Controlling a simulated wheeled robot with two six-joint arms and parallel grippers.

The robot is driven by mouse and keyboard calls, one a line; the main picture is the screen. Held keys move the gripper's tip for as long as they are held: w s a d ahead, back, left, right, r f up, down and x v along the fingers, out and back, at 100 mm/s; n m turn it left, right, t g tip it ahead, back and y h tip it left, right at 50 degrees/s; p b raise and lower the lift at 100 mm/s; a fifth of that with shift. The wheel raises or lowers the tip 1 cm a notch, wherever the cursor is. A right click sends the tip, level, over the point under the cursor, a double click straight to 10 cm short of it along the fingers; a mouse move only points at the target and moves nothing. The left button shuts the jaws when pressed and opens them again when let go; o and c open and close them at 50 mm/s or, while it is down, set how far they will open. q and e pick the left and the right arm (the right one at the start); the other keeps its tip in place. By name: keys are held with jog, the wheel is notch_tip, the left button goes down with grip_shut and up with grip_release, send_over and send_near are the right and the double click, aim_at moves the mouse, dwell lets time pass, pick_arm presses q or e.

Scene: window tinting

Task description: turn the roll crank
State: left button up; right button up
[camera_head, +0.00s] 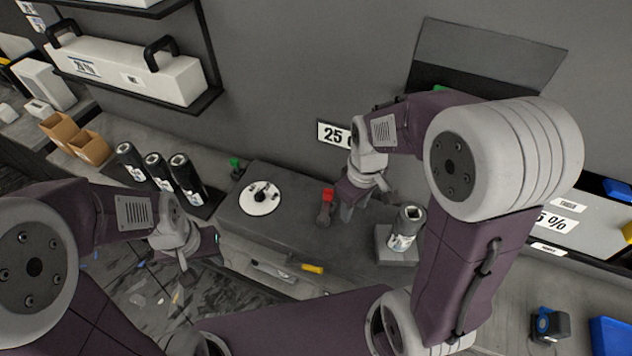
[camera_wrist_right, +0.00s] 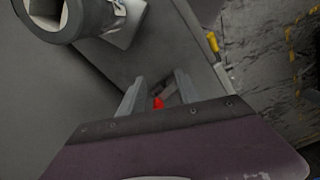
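A crank with a red grip (camera_head: 327,196) stands at the back of the dark grey bench unit (camera_head: 290,231), just left of my right gripper (camera_head: 346,212). Its red end (camera_wrist_right: 158,103) shows between and beyond the fingers in the right wrist view. The right gripper (camera_wrist_right: 156,95) is open, with a clear gap between its fingers, and I see no grip on the crank. A dark roll with a white label (camera_head: 404,232) stands upright in a grey block to the right. My left gripper (camera_head: 195,252) hangs at the left, away from the crank; its finger gap is unclear.
A white disc (camera_head: 260,199) lies on the bench unit. Several black rolls (camera_head: 186,178) stand to the left, near brown boxes (camera_head: 88,147). A yellow-handled tool (camera_head: 312,268) lies at the front edge. A wall sign (camera_head: 334,135) hangs behind.

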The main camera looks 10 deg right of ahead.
jog(key=w+r+n, duration=0.2)
jog(key=n+b, duration=0.2)
jog(key=n, duration=0.3)
send_over(329, 190)
notch_tip(329, 190, down, 2)
jog(key=shift+a+f, duration=0.1)
jog(key=shift+s+f, duration=0.1)
jog(key=shift+f, duration=0.3)
notch_tip(329, 190, down, 8)
jog(key=shift+f+p, duration=0.1)
jog(key=shift+p, duration=0.4)
pick_arm(q)
jog(key=shift+s+d+f, duration=0.25)
jog(key=shift+s+f, duration=0.1)
jog(key=shift+s, duration=0.1)
pick_arm(e)
grip_shut()
